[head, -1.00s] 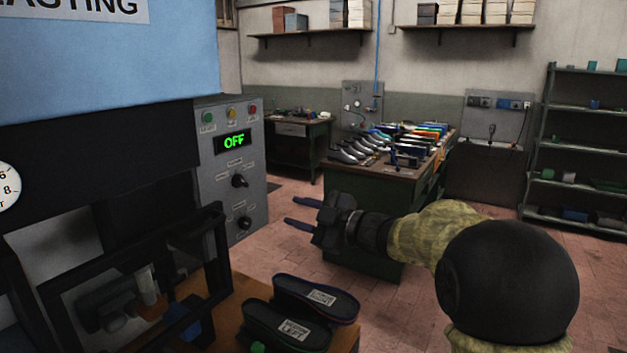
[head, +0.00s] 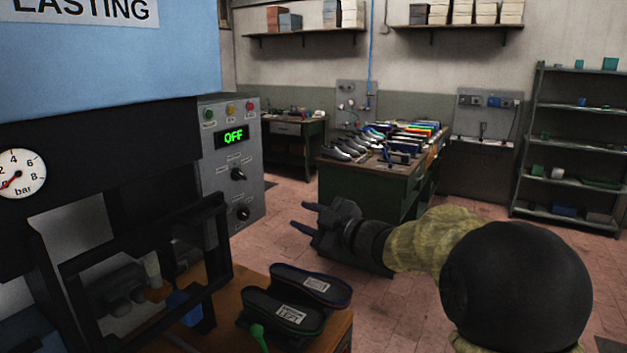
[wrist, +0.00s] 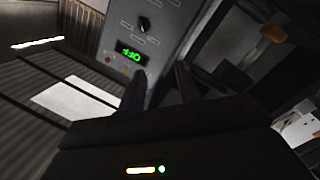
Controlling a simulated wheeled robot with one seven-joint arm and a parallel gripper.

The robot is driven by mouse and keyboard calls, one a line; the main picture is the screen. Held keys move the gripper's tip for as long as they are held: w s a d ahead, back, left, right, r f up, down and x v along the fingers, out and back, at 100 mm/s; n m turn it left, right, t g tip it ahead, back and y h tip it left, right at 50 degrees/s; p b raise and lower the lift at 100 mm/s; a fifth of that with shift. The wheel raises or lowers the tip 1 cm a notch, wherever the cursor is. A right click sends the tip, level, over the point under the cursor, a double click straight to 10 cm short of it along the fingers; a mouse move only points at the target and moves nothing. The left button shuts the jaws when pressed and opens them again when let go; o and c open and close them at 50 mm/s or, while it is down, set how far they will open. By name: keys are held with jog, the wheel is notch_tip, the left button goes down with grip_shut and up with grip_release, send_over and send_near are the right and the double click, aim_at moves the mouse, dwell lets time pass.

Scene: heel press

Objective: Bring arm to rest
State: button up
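My gripper (head: 306,217) is stretched out at the middle of the head view, with its two fingers apart and nothing between them. It hangs in free air to the right of the press's grey control panel (head: 218,190). The fingers also show apart and empty in the wrist view (wrist: 160,88), pointing towards the tilted panel (wrist: 150,50). The panel's display (head: 233,137) reads OFF in green. The black-framed press guard (head: 218,262) stands at the lower left of the head view. My forearm has a yellowish camouflage sleeve.
Two dark soles with labels (head: 312,284) (head: 285,312) lie on a brown table (head: 255,280) below my gripper, beside a green-handled tool (head: 258,336). A green bench (head: 345,185) with shoes stands behind my arm. Metal shelves (head: 545,140) stand at the right. Tiled floor lies open between.

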jog(key=s+d+f+m+g+h, duration=0.1)
jog(key=s+d+f+m+h, duration=0.3)
jog(key=d+f+m+h, duration=0.3)
jog(key=s+d+f+m+h, duration=0.4)
jog(key=d+f+m+h, duration=0.15)
jog(key=d+f, duration=0.2)
jog(key=s+d+f+m+g, duration=0.1)
jog(key=s+f+g, duration=0.3)
jog(key=s, duration=0.5)
jog(key=s+d+f+m+g, duration=0.1)
jog(key=s+f+m+g, duration=0.3)
jog(key=s, duration=0.6)
notch_tip(320, 180, down, 2)
jog(key=shift+s+f+h+p, duration=0.1)
jog(key=shift+s+h+p, duration=0.15)
jog(key=shift+h+p, duration=0.15)
jog(key=shift+w+m, duration=0.15)
jog(key=shift+m, duration=0.1)
